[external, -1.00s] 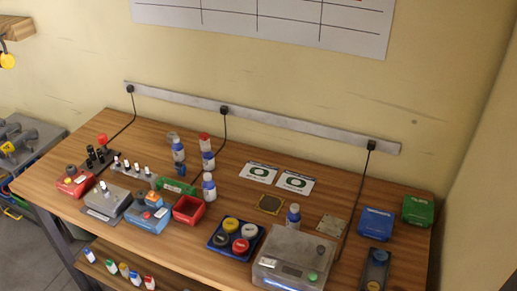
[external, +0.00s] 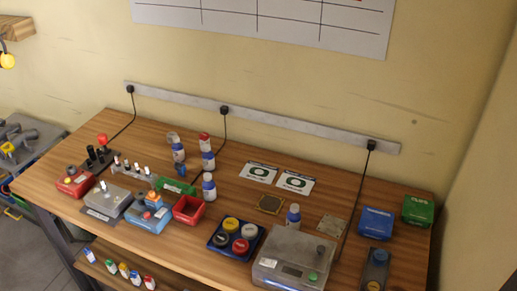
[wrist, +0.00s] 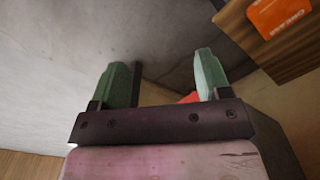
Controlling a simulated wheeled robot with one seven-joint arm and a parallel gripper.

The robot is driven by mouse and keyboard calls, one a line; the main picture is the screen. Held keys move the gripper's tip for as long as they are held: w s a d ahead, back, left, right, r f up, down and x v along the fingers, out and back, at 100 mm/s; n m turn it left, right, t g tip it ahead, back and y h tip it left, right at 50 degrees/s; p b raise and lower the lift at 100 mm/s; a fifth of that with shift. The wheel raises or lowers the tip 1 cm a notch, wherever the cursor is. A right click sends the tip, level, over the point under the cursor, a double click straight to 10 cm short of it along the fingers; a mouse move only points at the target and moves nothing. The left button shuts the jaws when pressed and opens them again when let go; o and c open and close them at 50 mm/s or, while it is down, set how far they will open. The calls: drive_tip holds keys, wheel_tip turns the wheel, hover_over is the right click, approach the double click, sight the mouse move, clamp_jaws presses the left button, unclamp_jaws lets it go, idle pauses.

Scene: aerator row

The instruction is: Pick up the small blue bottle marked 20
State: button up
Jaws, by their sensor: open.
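Several small bottles with blue and white bodies stand on the wooden bench in the external view. One bottle (external: 178,153) is at the back, another bottle (external: 208,160) is right of it, a third bottle (external: 209,187) stands in front of these, and one bottle (external: 293,217) stands behind the grey scale. Their markings are too small to read, so I cannot tell which one is marked 20. My gripper (wrist: 161,60) shows in the wrist view with two green fingers wide apart and nothing between them. My arm is not visible in the external view. No bottle is recognisable in the wrist view.
The bench (external: 340,198) also holds a red bin (external: 188,209), a blue tray (external: 219,246) of round caps, the grey scale (external: 290,262), blue and green boxes at the right, and several devices at the left. A wooden piece with an orange label (wrist: 283,14) is near my gripper.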

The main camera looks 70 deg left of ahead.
drive_tip(key=shift+c, duration=1.1)
